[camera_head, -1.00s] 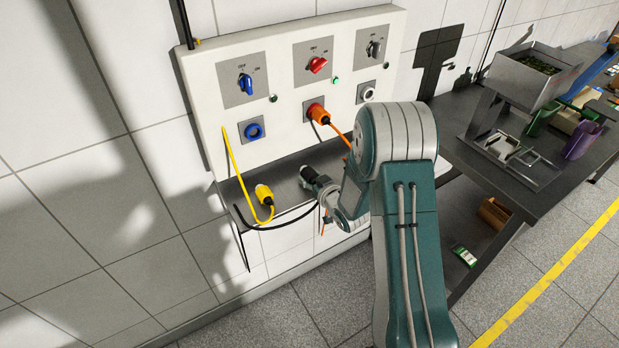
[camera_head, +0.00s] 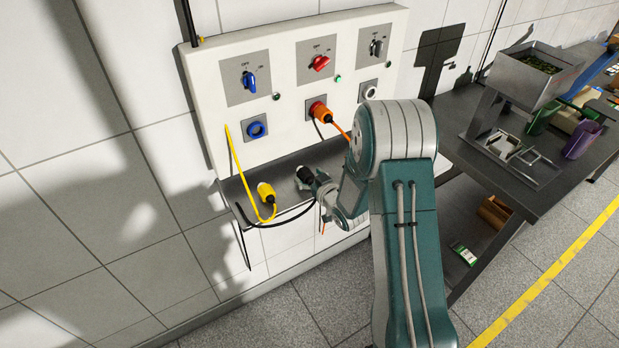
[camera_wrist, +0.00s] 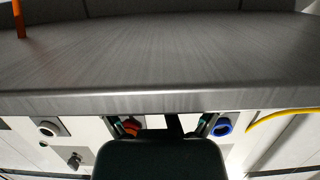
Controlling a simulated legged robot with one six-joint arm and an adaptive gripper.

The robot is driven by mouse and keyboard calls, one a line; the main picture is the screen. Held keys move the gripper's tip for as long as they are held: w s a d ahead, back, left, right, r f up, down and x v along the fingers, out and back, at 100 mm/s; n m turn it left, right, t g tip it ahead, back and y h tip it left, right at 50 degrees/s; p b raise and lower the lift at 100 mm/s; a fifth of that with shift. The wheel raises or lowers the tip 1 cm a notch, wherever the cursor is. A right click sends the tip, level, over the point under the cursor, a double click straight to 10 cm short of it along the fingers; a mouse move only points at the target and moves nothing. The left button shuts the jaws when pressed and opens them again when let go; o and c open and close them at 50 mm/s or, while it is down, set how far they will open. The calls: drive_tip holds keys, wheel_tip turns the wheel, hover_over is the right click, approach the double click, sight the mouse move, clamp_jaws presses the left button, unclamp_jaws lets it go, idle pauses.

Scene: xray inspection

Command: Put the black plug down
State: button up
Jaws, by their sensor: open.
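The black plug (camera_head: 305,174) is at the shelf below the control panel, right at the tip of my gripper (camera_head: 308,180). Its black cable curves left below the shelf edge. The gripper's fingers look spread around the plug; the head view is too small to tell whether the plug rests fully on the shelf. In the wrist view the dark gripper body covers the lower middle, the fingers show only in part, and the plug cannot be made out clearly.
The shelf (camera_head: 286,190) also holds a yellow plug (camera_head: 266,192) to the left. Above are a blue socket (camera_head: 256,129), an orange plug (camera_head: 319,111) in the middle socket and a white socket (camera_head: 370,91). A dark workbench (camera_head: 468,118) stands at right.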

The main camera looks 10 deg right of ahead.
drive_tip(key=v, duration=1.2)
drive_tip(key=s+d+r+m+g+h, duration=0.1)
drive_tip(key=s+r+g+h, duration=0.15)
drive_tip(key=r, duration=0.45)
drive_tip(key=s+d+r+m+g+h, duration=0.1)
drive_tip(key=s+r+g+h, duration=0.15)
drive_tip(key=r, duration=0.45)
drive_tip(key=s+a+r+g, duration=0.2)
drive_tip(key=s+a+r, duration=0.1)
drive_tip(key=s, duration=0.7)
drive_tip(key=s+a+r+m+g, duration=0.1)
drive_tip(key=s+r, duration=0.3)
drive_tip(key=s, duration=0.6)
drive_tip(key=shift+a+m+g, duration=0.3)
drive_tip(key=shift+a+g, duration=0.3)
drive_tip(key=shift+a, duration=0.25)
